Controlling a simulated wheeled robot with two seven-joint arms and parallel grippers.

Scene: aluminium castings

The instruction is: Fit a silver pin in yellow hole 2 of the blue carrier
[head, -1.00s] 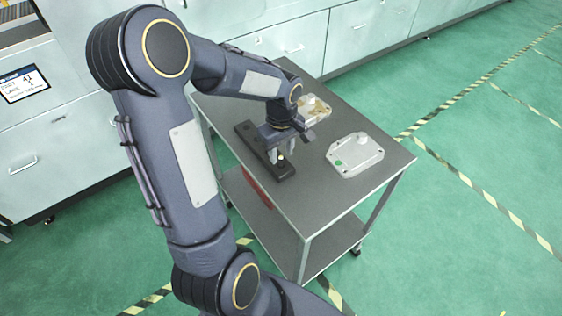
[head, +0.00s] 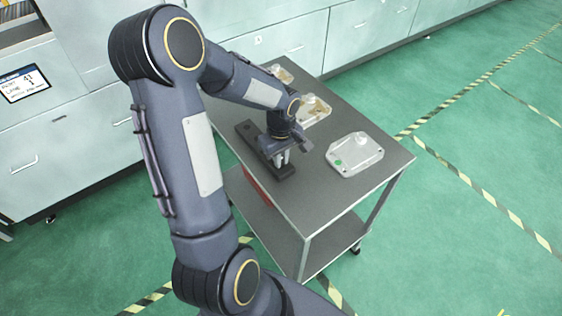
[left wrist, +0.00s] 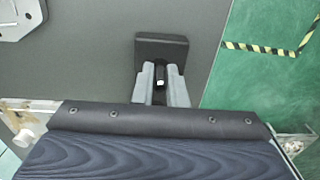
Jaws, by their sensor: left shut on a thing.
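My left gripper (head: 283,157) hangs over the near end of a long dark block (head: 248,133) on the grey table. In the left wrist view its two pale fingers (left wrist: 161,84) are shut on a small silver pin (left wrist: 160,83), of which only a light tip shows between them. The block's end (left wrist: 160,48) shows just beyond the fingertips. I cannot tell whether the pin still sits in the block. I see no blue carrier and no yellow hole. My right gripper is not in view.
A pale casting with a green spot (head: 355,153) lies right of the gripper. A tan-marked casting (head: 313,108) and another casting (head: 280,74) lie farther back. A red thing (head: 258,188) shows below the table top. The table's near right part is clear.

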